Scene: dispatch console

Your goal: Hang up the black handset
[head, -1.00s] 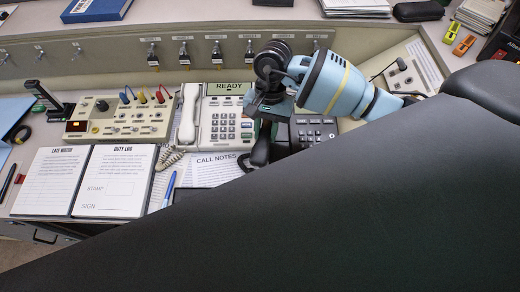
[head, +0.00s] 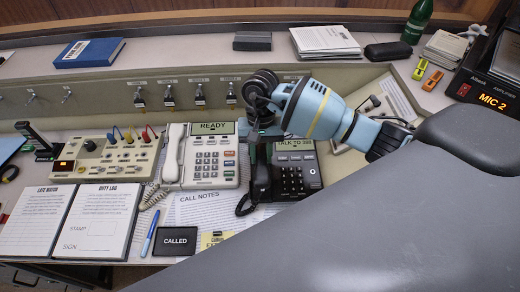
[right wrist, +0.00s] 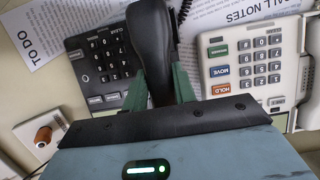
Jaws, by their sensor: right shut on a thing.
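The black handset (head: 259,188) stands over the left side of the black desk phone (head: 308,178), where a cradle would lie. Its lower end and coiled lead show to the left of the keypad. My right gripper (head: 262,150) is shut on the handset from behind. In the right wrist view the handset (right wrist: 152,45) lies between the green fingers of my right gripper (right wrist: 160,88), beside the black phone's keypad (right wrist: 106,58). Whether the handset touches the cradle is hidden. The black phone's display reads "TALK TO" and a number. My left gripper is not in view.
A white phone (head: 211,160) with its handset (head: 173,150) on it stands close on the left. Call notes paper (head: 195,210), a black "CALLED" plate (head: 176,241) and a blue pen (head: 149,232) lie in front. A switch panel (head: 108,155) stands further left.

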